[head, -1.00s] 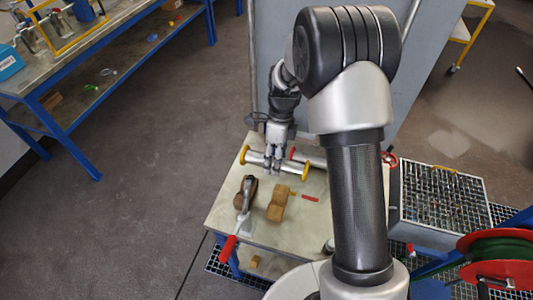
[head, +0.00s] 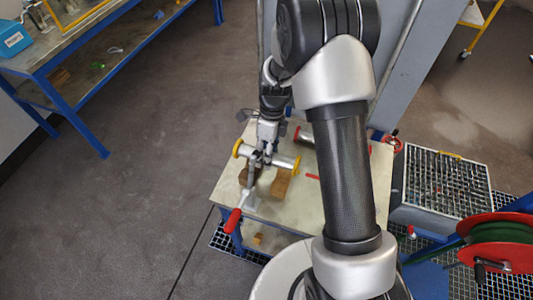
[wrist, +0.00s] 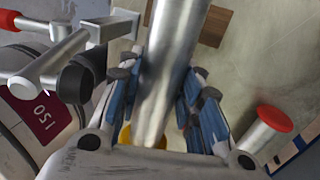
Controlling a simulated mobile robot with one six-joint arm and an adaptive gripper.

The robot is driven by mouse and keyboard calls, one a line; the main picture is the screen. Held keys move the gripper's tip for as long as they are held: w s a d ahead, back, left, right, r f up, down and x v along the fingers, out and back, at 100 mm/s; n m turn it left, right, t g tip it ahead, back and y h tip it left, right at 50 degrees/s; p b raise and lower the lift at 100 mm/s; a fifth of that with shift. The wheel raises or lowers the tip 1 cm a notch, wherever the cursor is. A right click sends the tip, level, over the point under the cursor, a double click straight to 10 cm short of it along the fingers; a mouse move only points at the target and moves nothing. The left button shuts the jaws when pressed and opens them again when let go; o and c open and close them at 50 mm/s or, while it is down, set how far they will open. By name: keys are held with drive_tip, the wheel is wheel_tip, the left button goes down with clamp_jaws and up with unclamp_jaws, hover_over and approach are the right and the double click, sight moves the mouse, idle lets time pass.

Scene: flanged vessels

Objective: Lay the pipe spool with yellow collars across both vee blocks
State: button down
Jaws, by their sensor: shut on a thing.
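The pipe spool with yellow collars (head: 283,161) is a silver tube held crosswise in my gripper (head: 262,158). In the wrist view the tube (wrist: 168,70) runs between the blue-padded fingers of my gripper (wrist: 158,95), with a yellow collar (wrist: 125,136) partly hidden behind it. The right brown vee block (head: 281,184) stands on the table just in front of the spool. The left vee block (head: 259,176) is partly hidden by the gripper and a clamp. I cannot tell whether the spool touches the blocks. A brown block (wrist: 214,27) also shows beside the tube in the wrist view.
A toggle clamp with a red handle (head: 232,221) stands at the left blocks' side, close to my gripper; its handle (wrist: 32,23) shows in the wrist view. A red-collared spool (head: 305,138) lies behind. The table's front right (head: 310,205) is clear.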

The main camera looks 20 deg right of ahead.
drive_tip(key=shift+f+b, duration=1.6)
drive_tip(key=shift+f, duration=1.8)
drive_tip(key=shift+f, duration=0.4)
drive_tip(key=c, duration=1.1)
unclamp_jaws()
drive_tip(key=shift+o, duration=0.2)
drive_tip(key=shift+f, duration=0.1)
